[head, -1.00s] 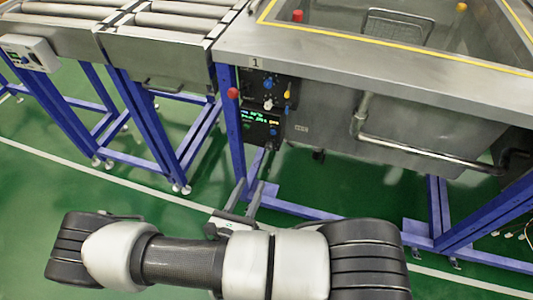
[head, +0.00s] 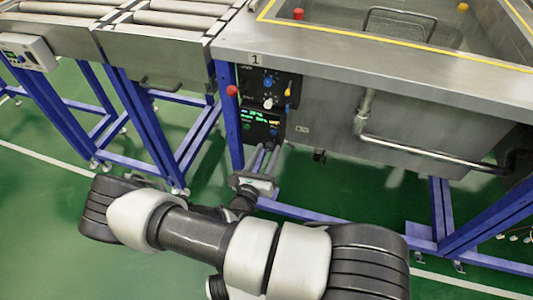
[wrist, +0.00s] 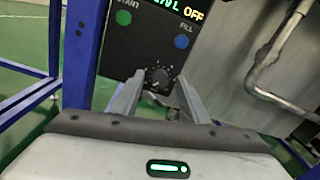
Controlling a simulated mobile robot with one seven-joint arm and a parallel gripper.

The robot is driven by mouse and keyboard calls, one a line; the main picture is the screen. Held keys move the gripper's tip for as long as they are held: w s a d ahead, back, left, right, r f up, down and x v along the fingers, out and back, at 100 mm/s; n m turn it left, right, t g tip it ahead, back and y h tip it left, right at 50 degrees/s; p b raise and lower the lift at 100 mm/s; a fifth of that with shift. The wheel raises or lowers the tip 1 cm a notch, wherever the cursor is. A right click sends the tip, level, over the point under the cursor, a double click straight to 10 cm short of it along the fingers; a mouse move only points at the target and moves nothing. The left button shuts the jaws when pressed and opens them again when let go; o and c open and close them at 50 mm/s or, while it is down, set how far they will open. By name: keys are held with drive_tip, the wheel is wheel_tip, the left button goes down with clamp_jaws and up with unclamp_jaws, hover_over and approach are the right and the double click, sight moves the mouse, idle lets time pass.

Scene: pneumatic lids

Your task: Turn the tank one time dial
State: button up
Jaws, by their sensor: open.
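Tank one, a steel tank (head: 420,120) marked "1", has a black control panel (head: 262,113) on its front left. In the wrist view, a black round dial (wrist: 158,77) with a scale around it sits low on the panel, below a green button (wrist: 124,18) and a blue button (wrist: 181,42). Its label is not readable. My gripper (head: 266,149) is open, and its fingers point at the panel's lower end. In the wrist view, the two fingers (wrist: 160,88) frame the dial from either side; contact cannot be judged. In the head view, I cannot make out the dial.
Blue frame legs (head: 230,125) stand left of the panel, with a red knob (head: 232,91) beside it. A bent pipe (head: 400,144) runs to the right. A roller conveyor (head: 150,45) stands at left. The green floor below is mostly clear.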

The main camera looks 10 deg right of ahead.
clamp_jaws()
drive_tip(key=shift+r, duration=0.1)
drive_tip(key=m+p, duration=0.3)
drive_tip(key=shift+r+m+p, duration=0.15)
drive_tip(key=shift+m+p, duration=0.15)
drive_tip(key=shift+m, duration=0.1)
drive_tip(key=m+p, duration=0.3)
drive_tip(key=m, duration=0.1)
drive_tip(key=m+p, duration=0.3)
drive_tip(key=m, duration=0.1)
drive_tip(key=shift+s+d+m+y, duration=0.1)
drive_tip(key=shift+m+y, duration=0.2)
drive_tip(key=shift+y, duration=0.1)
drive_tip(key=shift+m+p, duration=1.15)
drive_tip(key=shift+m, duration=0.35)
drive_tip(key=shift+f, duration=0.2)
